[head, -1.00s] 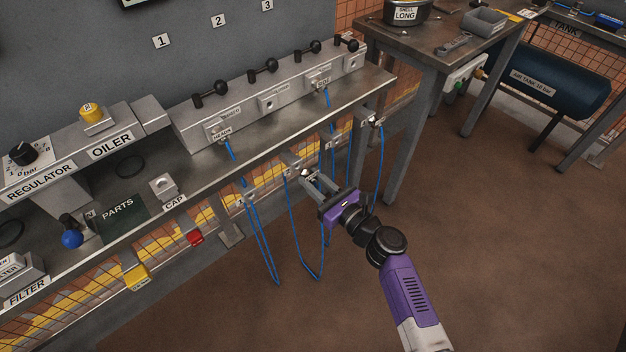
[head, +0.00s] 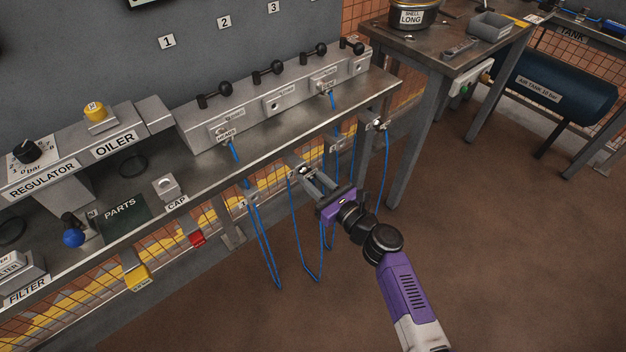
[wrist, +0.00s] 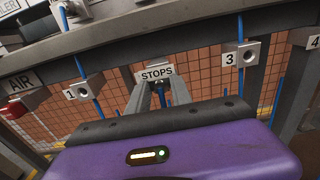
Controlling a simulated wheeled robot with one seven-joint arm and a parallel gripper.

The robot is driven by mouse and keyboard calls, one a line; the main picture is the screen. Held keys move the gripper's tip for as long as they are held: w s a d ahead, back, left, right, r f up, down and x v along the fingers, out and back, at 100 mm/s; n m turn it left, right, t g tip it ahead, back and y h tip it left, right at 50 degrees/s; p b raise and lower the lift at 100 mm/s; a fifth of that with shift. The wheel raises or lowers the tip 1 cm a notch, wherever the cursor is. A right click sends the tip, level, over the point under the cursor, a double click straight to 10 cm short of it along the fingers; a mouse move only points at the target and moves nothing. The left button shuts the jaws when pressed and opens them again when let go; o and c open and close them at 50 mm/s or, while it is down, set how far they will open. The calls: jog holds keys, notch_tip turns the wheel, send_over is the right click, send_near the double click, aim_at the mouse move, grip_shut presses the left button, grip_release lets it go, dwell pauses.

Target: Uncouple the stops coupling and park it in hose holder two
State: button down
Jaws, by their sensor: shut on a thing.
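The stops coupling is between the fingers of my gripper (head: 304,176), which is shut on it. In the wrist view its STOPS tag (wrist: 157,73) faces me, just beyond the fingertips. My gripper is at the holder rail under the bench, between hose holder one (wrist: 83,89) and hose holder three (wrist: 247,56). Hose holder two is hidden behind the tag and fingers, so I cannot tell whether the coupling is seated in it. A blue hose (head: 297,228) hangs in a loop below my gripper.
The manifold (head: 297,93) on the bench has blue hoses at two outlets; an outlet between them (head: 277,103) is bare. More hoses hang beside the rail on both sides of my gripper. A side table (head: 425,45) stands right. The floor (head: 480,240) is clear.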

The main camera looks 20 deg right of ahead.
jog(key=shift+w+a, duration=0.1)
jog(key=shift+w, duration=0.15)
jog(key=c, duration=1.1)
grip_release()
jog(key=v, duration=0.7)
jog(key=shift+s+p, duration=0.35)
jog(key=shift+p, duration=0.05)
